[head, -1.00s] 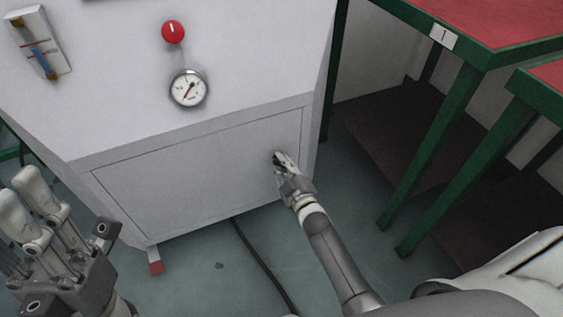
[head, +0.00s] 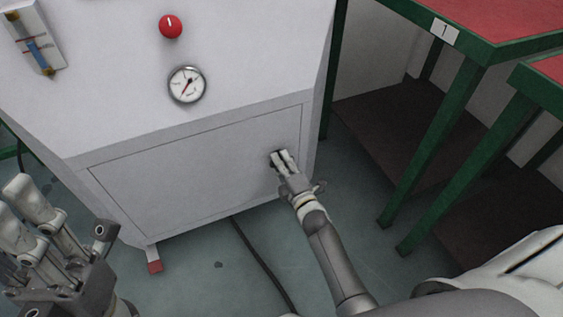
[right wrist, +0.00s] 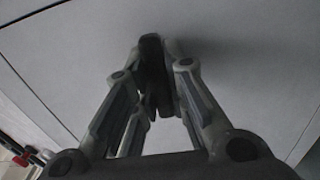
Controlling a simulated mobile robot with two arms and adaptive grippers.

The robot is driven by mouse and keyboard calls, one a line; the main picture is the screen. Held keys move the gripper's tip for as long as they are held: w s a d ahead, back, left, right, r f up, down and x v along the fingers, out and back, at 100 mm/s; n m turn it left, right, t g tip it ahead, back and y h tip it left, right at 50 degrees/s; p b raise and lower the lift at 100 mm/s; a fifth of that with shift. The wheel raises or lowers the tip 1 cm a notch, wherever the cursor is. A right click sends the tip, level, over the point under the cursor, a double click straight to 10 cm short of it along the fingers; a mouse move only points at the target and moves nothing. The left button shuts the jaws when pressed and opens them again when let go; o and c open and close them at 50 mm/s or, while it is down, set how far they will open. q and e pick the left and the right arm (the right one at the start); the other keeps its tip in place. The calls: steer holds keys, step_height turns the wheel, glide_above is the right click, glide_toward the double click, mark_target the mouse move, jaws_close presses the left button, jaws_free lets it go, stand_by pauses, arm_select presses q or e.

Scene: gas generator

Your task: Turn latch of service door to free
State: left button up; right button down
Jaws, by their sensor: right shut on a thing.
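The service door (head: 180,175) is the flat grey panel low on the front of the generator and looks closed. Its latch (right wrist: 152,70) is a dark upright handle between my finger pads in the right wrist view. My right gripper (head: 282,157) is at the door's right side, shut on the latch. The fingers hide most of the latch in the head view. My left gripper (head: 18,208) is at the lower left, apart from the door, with its two fingers spaced apart and nothing visible between them.
Above the door are a pressure gauge (head: 187,85) and a red knob (head: 171,26). A green-framed table (head: 465,75) with a red top stands close on the right. A black cable (head: 258,262) lies on the floor below the door.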

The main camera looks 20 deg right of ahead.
steer(key=shift+n, duration=0.3)
steer(key=c, duration=1.4)
jaws_free()
steer(key=shift+c, duration=0.2)
steer(key=s, duration=1.2)
steer(key=shift+d, duration=0.2)
